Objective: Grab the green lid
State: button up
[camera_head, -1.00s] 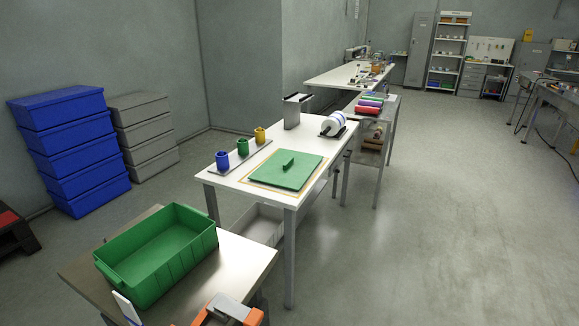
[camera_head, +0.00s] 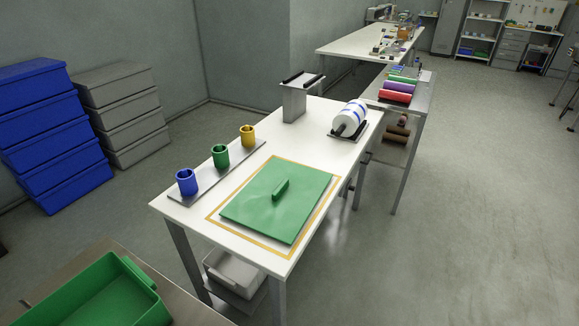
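The green lid (camera_head: 262,212) lies flat on the white table (camera_head: 188,213), inside a yellow outlined rectangle. It has a raised green handle (camera_head: 280,189) in its middle. Nothing covers the lid. My gripper is not in view now.
A green bin (camera_head: 97,293) stands on a nearer table at the lower left. Blue (camera_head: 187,182), green (camera_head: 220,156) and yellow (camera_head: 247,136) cups stand on a strip left of the lid. A white roll (camera_head: 349,118) and a grey metal stand (camera_head: 294,101) are behind it. Open floor lies to the right.

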aim_at(276, 204)
jog(key=i+l+u, duration=0.25)
jog(key=i+l, duration=0.15)
jog(key=i, duration=0.25)
jog(key=i+l+u, duration=0.3)
jog(key=i+l, duration=0.25)
jog(key=i+u, duration=0.1)
jog(key=u, duration=0.55)
